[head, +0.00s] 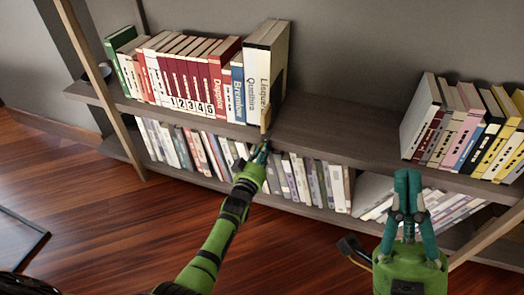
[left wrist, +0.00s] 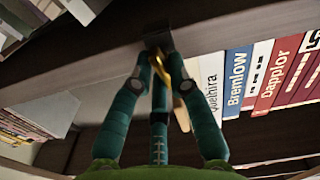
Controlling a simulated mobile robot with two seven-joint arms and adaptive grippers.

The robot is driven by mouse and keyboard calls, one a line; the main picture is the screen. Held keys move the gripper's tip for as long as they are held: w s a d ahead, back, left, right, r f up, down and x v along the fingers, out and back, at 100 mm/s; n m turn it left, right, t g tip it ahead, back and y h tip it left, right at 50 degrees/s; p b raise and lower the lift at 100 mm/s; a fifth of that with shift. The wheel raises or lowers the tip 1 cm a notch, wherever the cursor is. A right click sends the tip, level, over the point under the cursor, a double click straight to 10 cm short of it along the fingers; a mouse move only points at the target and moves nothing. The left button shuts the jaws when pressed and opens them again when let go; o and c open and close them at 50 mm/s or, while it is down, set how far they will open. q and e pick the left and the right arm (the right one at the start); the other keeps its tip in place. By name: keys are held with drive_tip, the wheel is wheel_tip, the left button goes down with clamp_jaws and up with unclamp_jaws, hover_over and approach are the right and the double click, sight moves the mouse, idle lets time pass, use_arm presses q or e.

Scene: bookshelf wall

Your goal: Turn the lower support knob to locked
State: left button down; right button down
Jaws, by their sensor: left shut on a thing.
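My left gripper (head: 262,148) reaches up to the front edge of the shelf, just below the large white book. In the left wrist view its fingertips (left wrist: 160,52) close together at a dark block (left wrist: 160,38) under the shelf edge. A gold-coloured piece (left wrist: 179,72), which looks like the knob or its lever, sits between and beside the fingers, partly hidden by them. In the head view a small tan upright piece (head: 266,118) stands at the shelf edge directly above the fingertips. Whether the knob is locked cannot be told. My right gripper (head: 408,173) has its fingertips together, apart from the shelf and empty.
The upper shelf (head: 335,138) has a bare stretch between the left row of books (head: 182,80) and the right group (head: 465,130). The lower shelf holds many books (head: 315,182), close behind my left gripper. Open wooden floor (head: 85,185) lies in front.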

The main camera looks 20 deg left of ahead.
use_arm(q)
drive_tip(key=shift+m, duration=1)
drive_tip(key=c, duration=1.2)
unclamp_jaws()
drive_tip(key=s, duration=1.2)
drive_tip(key=shift+a, duration=0.2)
